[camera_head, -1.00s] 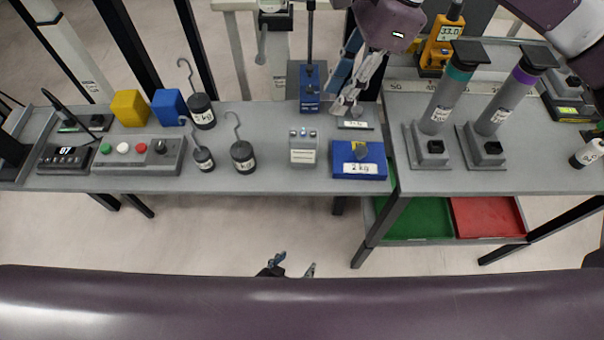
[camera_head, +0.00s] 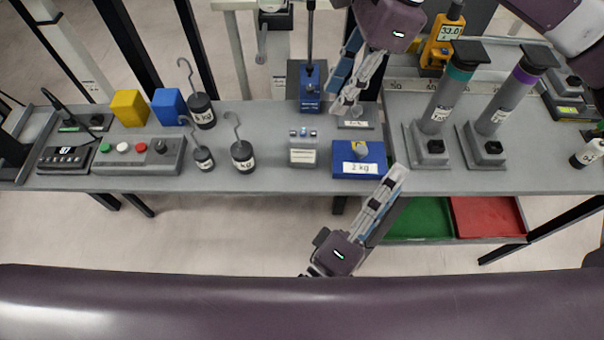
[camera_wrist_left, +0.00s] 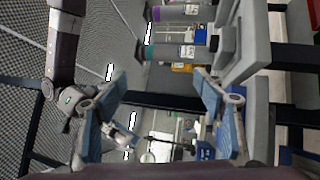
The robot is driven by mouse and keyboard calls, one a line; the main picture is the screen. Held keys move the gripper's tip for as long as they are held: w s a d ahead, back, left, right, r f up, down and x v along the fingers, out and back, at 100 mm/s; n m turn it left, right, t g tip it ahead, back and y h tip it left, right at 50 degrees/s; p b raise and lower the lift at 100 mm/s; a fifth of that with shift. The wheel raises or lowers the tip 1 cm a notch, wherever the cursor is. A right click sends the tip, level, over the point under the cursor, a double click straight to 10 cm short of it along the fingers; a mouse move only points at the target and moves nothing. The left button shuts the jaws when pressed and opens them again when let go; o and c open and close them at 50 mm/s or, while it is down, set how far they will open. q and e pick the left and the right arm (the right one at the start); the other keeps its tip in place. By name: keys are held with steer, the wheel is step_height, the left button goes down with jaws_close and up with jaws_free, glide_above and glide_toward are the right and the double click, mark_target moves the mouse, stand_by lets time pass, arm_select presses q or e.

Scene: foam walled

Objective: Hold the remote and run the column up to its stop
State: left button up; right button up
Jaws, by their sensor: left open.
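I cannot single out the remote for certain. A small grey box with knobs on top (camera_head: 303,148) stands mid-bench, and a grey panel with green, white and red buttons (camera_head: 137,156) lies at the left. A thin dark column rises from a blue base (camera_head: 310,95) at the back of the bench. My left gripper (camera_head: 394,178) is open and empty in front of the bench edge, right of the blue 2 kg block (camera_head: 360,158). Its two spread fingers (camera_wrist_left: 160,78) show in the left wrist view. My right gripper (camera_head: 345,103) hangs near a small labelled plate (camera_head: 356,123); its finger gap is unclear.
Hooked weights (camera_head: 242,157) and yellow (camera_head: 128,108) and blue (camera_head: 169,106) cubes stand on the left half. Teal-banded (camera_head: 447,90) and purple-banded (camera_head: 506,95) tubes stand at the right. Green (camera_head: 418,217) and red (camera_head: 487,216) trays lie below the bench.

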arm_select(q)
steer(key=w+a+n+t+y, duration=0.4)
steer(key=a+n, duration=0.3)
steer(key=n, duration=0.5)
steer(key=n+g+y, duration=0.2)
steer(key=n+y, duration=0.7)
steer(key=n, duration=0.4)
glide_toward(303, 153)
steer(key=w, duration=0.4)
steer(key=shift+w+r, duration=0.15)
steer(key=shift+r, duration=0.15)
steer(key=shift+w+f, duration=0.1)
steer(key=shift+w, duration=0.15)
steer(key=w, duration=0.7)
steer(key=shift+w+d, duration=0.1)
steer(key=shift+w, duration=0.05)
steer(key=shift+c, duration=0.5)
steer(key=c, duration=1.2)
steer(key=shift+c, duration=0.2)
arm_select(e)
jaws_close()
